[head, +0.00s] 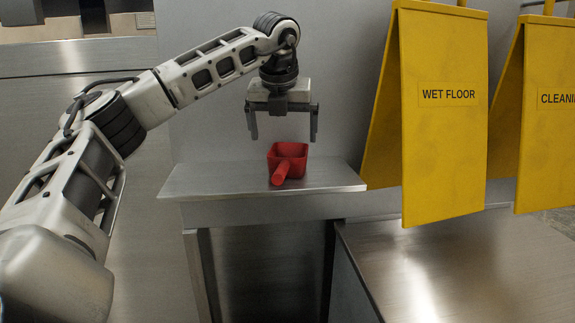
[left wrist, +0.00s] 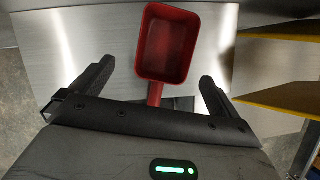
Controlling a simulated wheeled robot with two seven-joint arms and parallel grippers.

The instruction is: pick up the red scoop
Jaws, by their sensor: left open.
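The red scoop (head: 289,158) sits on a small metal shelf (head: 220,183), its handle pointing toward the front edge. My left gripper (head: 283,138) is open and empty, pointing down just above the scoop. In the left wrist view the scoop (left wrist: 168,45) shows its open bowl at the top, and its handle runs down between the two fingers (left wrist: 155,85). Part of the handle is hidden behind the gripper body. The fingers look apart from the scoop. My right gripper is in neither view.
Yellow "WET FLOOR" (head: 445,140) and "CLEANING" (head: 548,130) signs stand to the right, close to the shelf's right end. A lower metal surface (head: 450,270) lies at front right. The shelf is otherwise clear, and a metal wall rises behind it.

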